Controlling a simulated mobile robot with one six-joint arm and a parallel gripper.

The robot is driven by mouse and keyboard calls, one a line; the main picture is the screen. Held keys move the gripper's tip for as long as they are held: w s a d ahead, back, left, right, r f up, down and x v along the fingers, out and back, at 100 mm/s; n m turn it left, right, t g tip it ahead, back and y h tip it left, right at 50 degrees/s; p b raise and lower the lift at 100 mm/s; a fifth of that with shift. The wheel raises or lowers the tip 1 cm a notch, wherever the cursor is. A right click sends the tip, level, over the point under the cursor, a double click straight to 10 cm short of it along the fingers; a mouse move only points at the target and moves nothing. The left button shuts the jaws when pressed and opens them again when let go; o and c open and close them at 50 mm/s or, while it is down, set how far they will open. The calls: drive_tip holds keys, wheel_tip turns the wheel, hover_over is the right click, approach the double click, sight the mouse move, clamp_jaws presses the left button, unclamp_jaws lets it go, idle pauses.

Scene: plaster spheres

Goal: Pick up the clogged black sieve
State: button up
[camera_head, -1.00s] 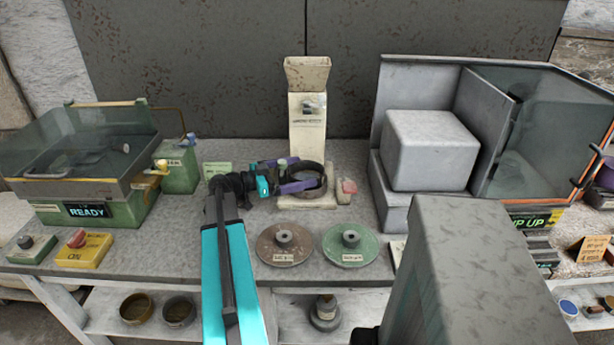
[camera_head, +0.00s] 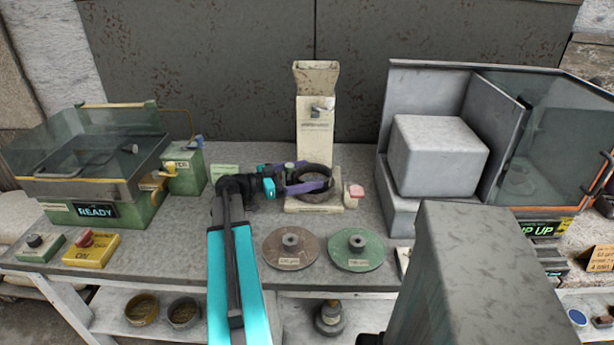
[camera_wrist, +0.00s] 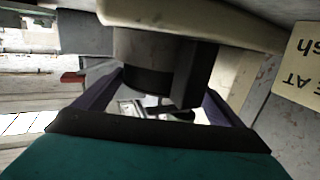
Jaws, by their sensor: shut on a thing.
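The black sieve (camera_head: 329,172) is a dark round ring at the foot of the pale dispenser (camera_head: 315,130), above its pale base (camera_head: 322,207). My gripper (camera_head: 311,177) reaches it from the left, with its purple fingers on either side of the ring, shut on it. In the wrist view, the dark round wall of the sieve (camera_wrist: 148,80) sits between my two fingers (camera_wrist: 160,100). I cannot tell whether the sieve touches the base, and any clogging of its mesh is not clear.
A red disc (camera_head: 291,252) and a green disc (camera_head: 356,252) lie in front. A green glass-lidded READY machine (camera_head: 140,208) stands to the left. A pink-topped block (camera_head: 355,194) is beside the base.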

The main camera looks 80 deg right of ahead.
wheel_tip(320, 180, up, 10)
drive_tip(key=b, duration=0.1)
drive_tip(key=shift+f+b, duration=0.15)
drive_tip(key=shift+b, duration=0.2)
idle(0.6)
